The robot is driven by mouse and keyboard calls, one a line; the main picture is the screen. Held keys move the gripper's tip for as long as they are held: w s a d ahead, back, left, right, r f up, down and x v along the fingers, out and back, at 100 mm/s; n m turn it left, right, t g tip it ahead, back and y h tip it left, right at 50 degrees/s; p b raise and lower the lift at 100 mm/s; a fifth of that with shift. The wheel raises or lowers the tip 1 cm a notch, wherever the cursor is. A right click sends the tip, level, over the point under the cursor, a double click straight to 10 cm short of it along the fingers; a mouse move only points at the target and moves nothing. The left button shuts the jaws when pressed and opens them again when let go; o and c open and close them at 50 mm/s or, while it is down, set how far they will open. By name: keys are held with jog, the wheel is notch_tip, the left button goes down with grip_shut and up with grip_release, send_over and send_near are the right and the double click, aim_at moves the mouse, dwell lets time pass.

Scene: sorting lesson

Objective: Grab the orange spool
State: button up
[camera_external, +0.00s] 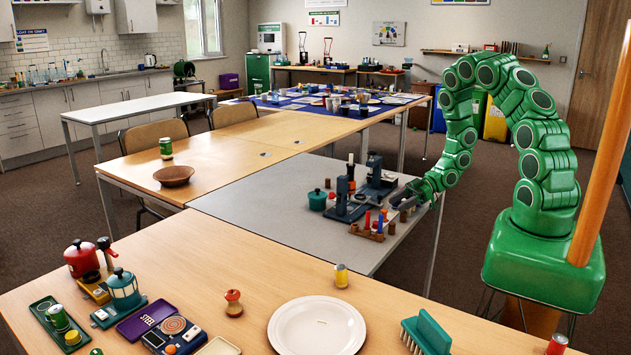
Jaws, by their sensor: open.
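My green arm reaches down from the right, and my gripper (407,197) is low over the right edge of the grey table (265,215). It is open; its fingers are small and dark here. I cannot single out an orange spool for certain. Small brown-orange cylinders (391,228) stand on the grey table just in front of the gripper, beside a wooden rack (367,234) with red and blue pegs. Whether one is a spool is too small to tell. Nothing can be seen held between the fingers.
A dark blue-grey press-like device (345,205) stands left of my gripper, with a teal pot (317,200) beside it. The near wooden table holds a white plate (317,328), a green brush (427,333) and a yellow can (341,275). The grey table's left part is clear.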

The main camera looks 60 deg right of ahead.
aim_at(385, 210)
jog(key=shift+x, duration=2.2)
jog(key=shift+w+d, duration=0.1)
jog(key=shift+w, duration=0.05)
grip_shut()
